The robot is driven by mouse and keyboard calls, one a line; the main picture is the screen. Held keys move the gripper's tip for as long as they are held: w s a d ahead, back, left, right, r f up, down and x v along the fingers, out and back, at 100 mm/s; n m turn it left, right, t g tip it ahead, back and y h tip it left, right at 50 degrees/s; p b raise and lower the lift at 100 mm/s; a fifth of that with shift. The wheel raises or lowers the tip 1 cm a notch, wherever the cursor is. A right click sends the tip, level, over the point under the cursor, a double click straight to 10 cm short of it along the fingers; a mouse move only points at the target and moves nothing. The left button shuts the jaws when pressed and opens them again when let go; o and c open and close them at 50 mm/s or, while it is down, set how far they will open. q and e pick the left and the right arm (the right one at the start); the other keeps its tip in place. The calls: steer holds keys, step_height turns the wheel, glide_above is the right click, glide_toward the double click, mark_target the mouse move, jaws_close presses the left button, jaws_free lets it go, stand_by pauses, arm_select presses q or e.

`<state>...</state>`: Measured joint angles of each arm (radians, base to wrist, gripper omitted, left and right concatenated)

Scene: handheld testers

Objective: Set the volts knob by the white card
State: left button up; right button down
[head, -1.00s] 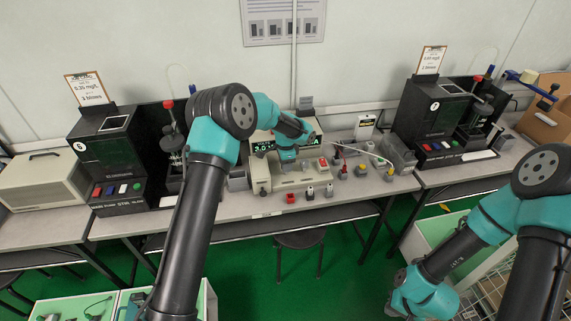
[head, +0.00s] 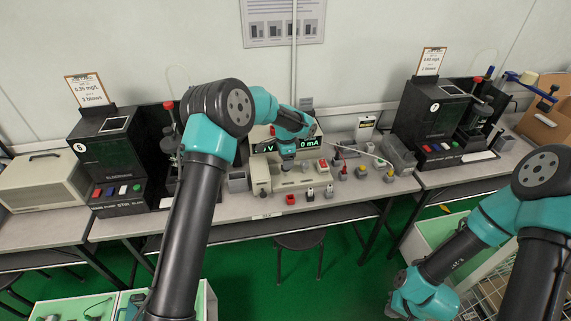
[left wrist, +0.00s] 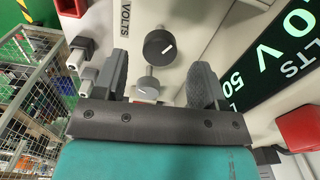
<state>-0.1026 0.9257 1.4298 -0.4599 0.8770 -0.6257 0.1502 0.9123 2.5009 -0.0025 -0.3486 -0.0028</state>
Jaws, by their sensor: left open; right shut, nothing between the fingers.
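The cream power supply (head: 262,180) stands on the bench; its green-lit display (head: 310,145) is partly covered by my left arm. In the left wrist view, the large black volts knob (left wrist: 158,43) with a white pointer line sits below the VOLTS lettering. A smaller grey knob (left wrist: 149,84) is nearer. My left gripper (left wrist: 162,72) is open, its fingers on either side of these knobs, with no clear contact. It hangs over the supply in the head view (head: 288,165). A small white card-like thing (head: 365,124) stands behind; its print is unreadable. My right gripper (head: 396,306) is low, away from the bench.
Black testers (head: 107,155) stand left and right (head: 432,115) with clipped notices. Several small coloured-top parts (head: 310,193) lie along the bench front near the supply. A thin rod (head: 362,152) lies to the right. A red part (left wrist: 298,130) is close by in the wrist view.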

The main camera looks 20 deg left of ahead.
arm_select(q)
step_height(320, 180, up, 14)
stand_by(0.4)
steer(key=shift+r, duration=0.1)
